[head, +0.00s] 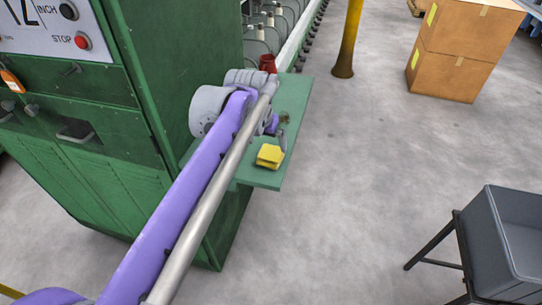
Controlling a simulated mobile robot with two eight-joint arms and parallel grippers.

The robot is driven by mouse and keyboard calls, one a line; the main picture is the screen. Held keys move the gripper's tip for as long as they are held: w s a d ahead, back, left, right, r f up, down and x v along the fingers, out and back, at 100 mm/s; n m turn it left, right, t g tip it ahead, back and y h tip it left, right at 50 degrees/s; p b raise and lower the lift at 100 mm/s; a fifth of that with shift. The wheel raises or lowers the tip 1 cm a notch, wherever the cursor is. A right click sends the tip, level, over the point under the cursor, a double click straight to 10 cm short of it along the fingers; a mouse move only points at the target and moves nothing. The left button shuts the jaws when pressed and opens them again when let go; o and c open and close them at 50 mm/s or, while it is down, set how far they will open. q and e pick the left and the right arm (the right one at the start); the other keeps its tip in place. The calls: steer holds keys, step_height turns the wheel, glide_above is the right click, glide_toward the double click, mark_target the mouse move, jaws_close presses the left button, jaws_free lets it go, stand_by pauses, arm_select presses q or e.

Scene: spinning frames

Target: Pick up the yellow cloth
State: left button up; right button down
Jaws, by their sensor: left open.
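The yellow cloth (270,156) looks like a small folded block. It lies on the green shelf (262,178), near its front edge, beside the green machine. My purple left arm comes in from the lower left and reaches over the shelf. My left gripper (282,140) is open just behind the cloth, partly hidden by its own arm and wrist. No cloth shows between the fingers, but I cannot tell whether a finger touches it. My right gripper is not in view.
The green machine cabinet (75,180) stands close at the left. A small red object (267,63) is at the shelf's far end. A yellow post (349,40), cardboard boxes (455,55) and a grey bin (490,245) stand to the right. The floor between is clear.

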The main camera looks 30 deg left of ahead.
mark_target(271, 151)
arm_select(q)
steer(key=x, duration=0.5)
steer(key=shift+w+d+f, duration=0.1)
steer(key=shift+w+d, duration=0.05)
steer(key=shift+d, duration=0.1)
steer(key=shift+c, duration=0.2)
steer(key=c, duration=1.1)
step_height(271, 151, up, 10)
steer(key=shift+r+p, duration=0.1)
steer(key=shift+p, duration=0.2)
steer(key=shift+c, duration=0.2)
